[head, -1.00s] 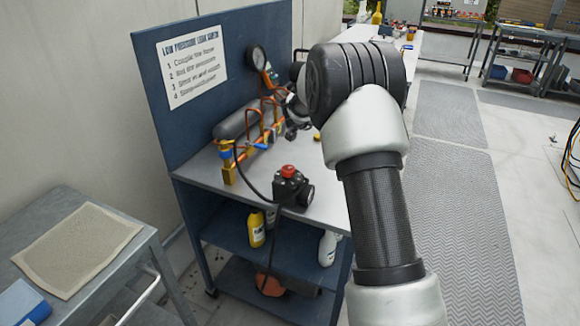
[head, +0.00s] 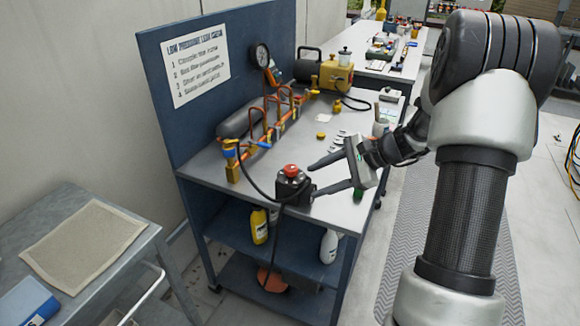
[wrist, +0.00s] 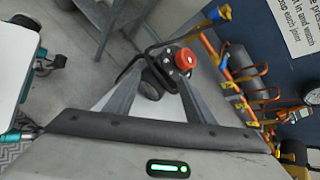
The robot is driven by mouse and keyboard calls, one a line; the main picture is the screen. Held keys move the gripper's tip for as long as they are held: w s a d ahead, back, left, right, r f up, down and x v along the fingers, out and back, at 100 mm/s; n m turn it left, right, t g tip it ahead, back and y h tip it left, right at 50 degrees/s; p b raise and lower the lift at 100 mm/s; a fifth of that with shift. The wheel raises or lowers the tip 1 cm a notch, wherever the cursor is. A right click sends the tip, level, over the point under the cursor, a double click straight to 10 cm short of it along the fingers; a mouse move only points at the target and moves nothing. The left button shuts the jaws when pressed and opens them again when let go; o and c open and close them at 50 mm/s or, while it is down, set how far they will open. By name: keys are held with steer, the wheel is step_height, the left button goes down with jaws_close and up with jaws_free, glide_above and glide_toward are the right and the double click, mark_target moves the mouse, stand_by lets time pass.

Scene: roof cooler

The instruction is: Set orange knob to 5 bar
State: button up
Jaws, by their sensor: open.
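The orange-red knob (head: 291,170) sits on top of a black regulator body (head: 293,190) near the front edge of the bench. In the wrist view the knob (wrist: 185,60) shows just beyond my fingertips, towards the right one. My gripper (head: 313,180) is open and empty, with its two fingers pointing left at the regulator from its right side. A round dark part of the regulator (wrist: 150,88) shows between the fingers in the wrist view. I cannot read a pressure there, nor tell whether a finger touches the body.
A copper pipe rig (head: 268,125) and a gauge (head: 262,55) stand behind the knob by the blue panel (head: 210,110). A black hose runs down from the regulator. A yellow pump (head: 330,75) and small items occupy the bench's far part. A side table (head: 60,290) stands left.

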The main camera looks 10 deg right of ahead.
mark_target(297, 170)
steer(key=d+m+y, duration=0.1)
steer(key=s+m+y, duration=0.1)
steer(key=d+f+m, duration=0.1)
steer(key=shift+s+d+t+y+p, duration=0.25)
steer(key=shift+d+t+y+p, duration=0.1)
steer(key=shift+t+y, duration=0.05)
steer(key=s+d+r+m+t+y, duration=0.1)
steer(key=s+d+m+t+y, duration=0.15)
steer(key=d+m+t, duration=0.2)
steer(key=shift+m+g+y, duration=0.25)
steer(key=shift+g+y, duration=0.1)
steer(key=shift+y, duration=0.1)
steer(key=x, duration=1.7)
steer(key=shift+w+d+b, duration=0.2)
steer(key=shift+w+b, duration=0.1)
steer(key=shift+b, duration=0.05)
steer(key=c, duration=1.1)
steer(key=shift+o, duration=0.2)
